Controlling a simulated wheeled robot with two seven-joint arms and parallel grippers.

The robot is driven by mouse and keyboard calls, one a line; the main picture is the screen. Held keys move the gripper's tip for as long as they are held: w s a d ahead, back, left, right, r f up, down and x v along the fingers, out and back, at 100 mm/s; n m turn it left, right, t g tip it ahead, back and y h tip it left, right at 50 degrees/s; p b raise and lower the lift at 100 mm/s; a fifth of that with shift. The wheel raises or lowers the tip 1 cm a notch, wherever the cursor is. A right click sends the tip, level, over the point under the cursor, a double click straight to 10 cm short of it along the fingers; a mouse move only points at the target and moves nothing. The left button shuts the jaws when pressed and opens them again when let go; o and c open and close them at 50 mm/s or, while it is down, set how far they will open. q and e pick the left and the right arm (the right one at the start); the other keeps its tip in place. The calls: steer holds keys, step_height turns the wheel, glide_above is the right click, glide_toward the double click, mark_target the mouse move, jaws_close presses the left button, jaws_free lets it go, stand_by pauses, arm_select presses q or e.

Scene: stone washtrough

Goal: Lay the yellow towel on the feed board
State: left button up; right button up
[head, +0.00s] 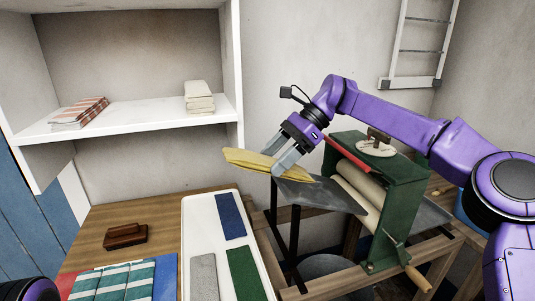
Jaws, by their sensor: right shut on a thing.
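The yellow towel (244,160) is a flat folded strip in the head view, left of the green mangle. My right gripper (282,163) comes from above and right and is shut on the towel near its middle. The feed board (325,196) is the dark grey sheet in front of the mangle's pale rollers (356,190). The towel's right end overlaps the board's back left edge in the picture, and its left end juts out past the board. I cannot tell whether the towel touches the board. My left gripper is not in view.
The green mangle (408,200) with its crank handle (418,279) stands on a wooden frame. A white tray (196,238) holds blue, grey and green cloths. A brown brush (125,235) and striped cloth (112,283) lie left. Shelves (140,118) hold folded towels.

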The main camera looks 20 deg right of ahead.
mark_target(298, 168)
steer(key=shift+d+f+p, duration=0.15)
steer(key=shift+d+f, duration=0.45)
steer(key=shift+d, duration=0.35)
steer(key=shift+d+f+p, duration=0.1)
steer(key=shift+d+f, duration=0.5)
steer(key=shift+d, duration=0.35)
steer(key=shift+d+f+p, duration=0.15)
steer(key=shift+d+f, duration=0.45)
steer(key=shift+d, duration=0.35)
steer(key=o, duration=1.4)
steer(key=p+v, duration=0.2)
steer(key=v, duration=0.8)
steer(key=shift+d+r+p, duration=0.15)
steer(key=shift+r+p, duration=0.1)
steer(key=shift+p, duration=0.05)
steer(key=shift+f, duration=0.1)
